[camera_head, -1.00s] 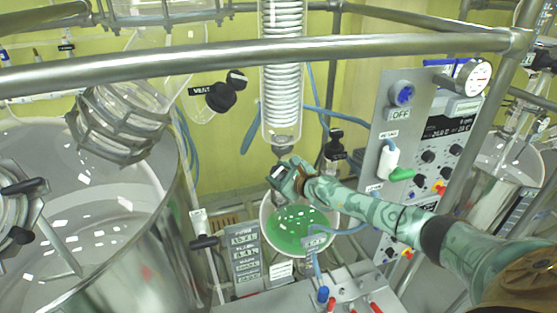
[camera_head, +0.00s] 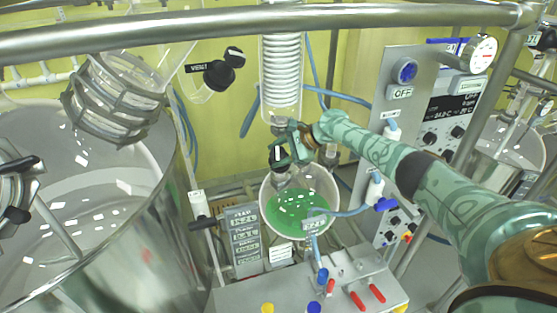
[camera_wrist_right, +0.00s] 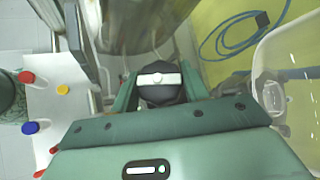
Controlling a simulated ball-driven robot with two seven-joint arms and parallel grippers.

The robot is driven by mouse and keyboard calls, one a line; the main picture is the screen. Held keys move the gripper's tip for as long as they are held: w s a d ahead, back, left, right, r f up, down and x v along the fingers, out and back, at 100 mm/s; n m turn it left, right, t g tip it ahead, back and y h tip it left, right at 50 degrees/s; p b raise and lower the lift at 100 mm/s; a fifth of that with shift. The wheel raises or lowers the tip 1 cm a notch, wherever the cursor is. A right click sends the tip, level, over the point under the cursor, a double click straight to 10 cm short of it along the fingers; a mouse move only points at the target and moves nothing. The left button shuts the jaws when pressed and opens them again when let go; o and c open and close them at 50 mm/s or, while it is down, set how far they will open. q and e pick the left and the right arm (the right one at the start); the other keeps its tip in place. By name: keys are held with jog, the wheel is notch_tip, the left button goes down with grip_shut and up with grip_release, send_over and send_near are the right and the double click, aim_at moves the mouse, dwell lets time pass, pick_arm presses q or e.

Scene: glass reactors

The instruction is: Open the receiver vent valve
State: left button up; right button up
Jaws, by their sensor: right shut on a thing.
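My right gripper (camera_head: 283,157) is just above the glass receiver (camera_head: 268,215), which holds green liquid. It is shut on a black valve knob (camera_head: 275,153) with a white bar, below the coiled condenser. In the right wrist view, the knob (camera_wrist_right: 158,84) sits between the two green fingers, with its white bar lying across the picture. The gripper hides part of the valve body. My left gripper is not in view.
A steel rail (camera_head: 140,37) crosses above the work area. A large steel vessel (camera_head: 150,230) stands at left. The control panel (camera_head: 405,70) stands at right. A bench (camera_head: 290,292) with coloured valves is in front.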

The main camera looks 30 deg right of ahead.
jog(key=shift+f+n+g+b, duration=0.1)
jog(key=shift+n+g+b, duration=0.3)
jog(key=shift+g+b, duration=0.1)
jog(key=shift+a, duration=0.1)
jog(key=o, duration=1)
